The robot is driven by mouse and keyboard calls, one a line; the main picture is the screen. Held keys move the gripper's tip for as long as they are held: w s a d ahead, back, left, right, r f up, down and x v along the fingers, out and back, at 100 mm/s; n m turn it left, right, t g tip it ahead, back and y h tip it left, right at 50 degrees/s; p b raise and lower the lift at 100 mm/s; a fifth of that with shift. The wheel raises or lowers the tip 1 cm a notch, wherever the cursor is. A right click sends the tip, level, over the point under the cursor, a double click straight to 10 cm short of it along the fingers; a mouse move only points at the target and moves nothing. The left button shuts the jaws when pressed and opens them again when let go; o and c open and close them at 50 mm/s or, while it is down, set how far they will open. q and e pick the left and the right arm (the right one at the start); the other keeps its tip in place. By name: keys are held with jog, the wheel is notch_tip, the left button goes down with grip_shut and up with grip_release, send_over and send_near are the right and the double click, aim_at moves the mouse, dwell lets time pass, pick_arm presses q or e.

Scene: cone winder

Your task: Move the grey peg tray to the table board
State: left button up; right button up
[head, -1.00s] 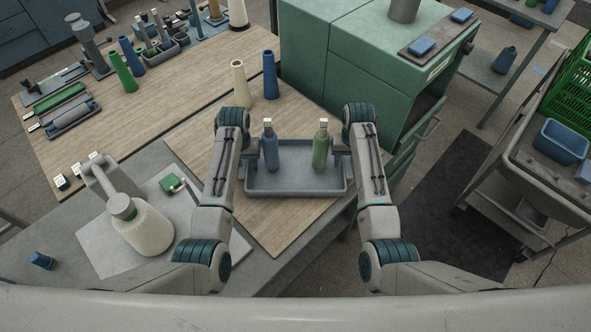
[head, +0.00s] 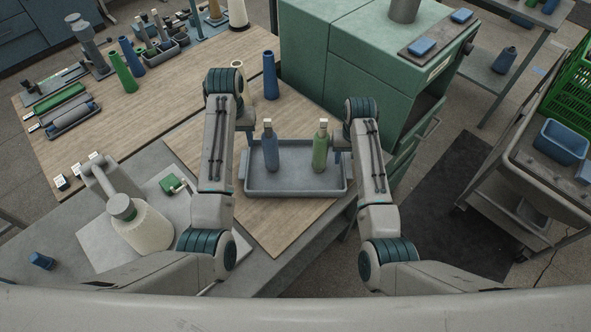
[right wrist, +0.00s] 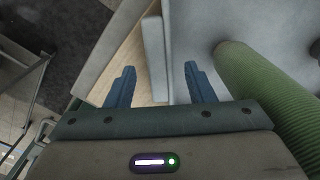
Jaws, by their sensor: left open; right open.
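The grey peg tray (head: 296,191) rests on a wooden board (head: 275,227) in the head view, carrying a blue cone (head: 270,150) on the left and a green cone (head: 320,150) on the right. My right gripper (head: 338,152) is at the tray's right end. In the right wrist view its open blue fingers (right wrist: 158,85) stand on either side of the tray's end wall (right wrist: 154,55), with the green cone (right wrist: 270,95) close by. My left gripper (head: 248,135) is open near the tray's left end, with its fingers partly hidden by the arm.
A green cabinet (head: 345,60) stands close behind and right of the tray. A blue cone (head: 270,75) and a partly hidden cream cone stand behind it. A big yarn cone (head: 145,230) stands at left. The wooden table (head: 190,82) has free room in its middle.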

notch_tip(320, 180, up, 10)
dwell(0.3)
dwell(0.5)
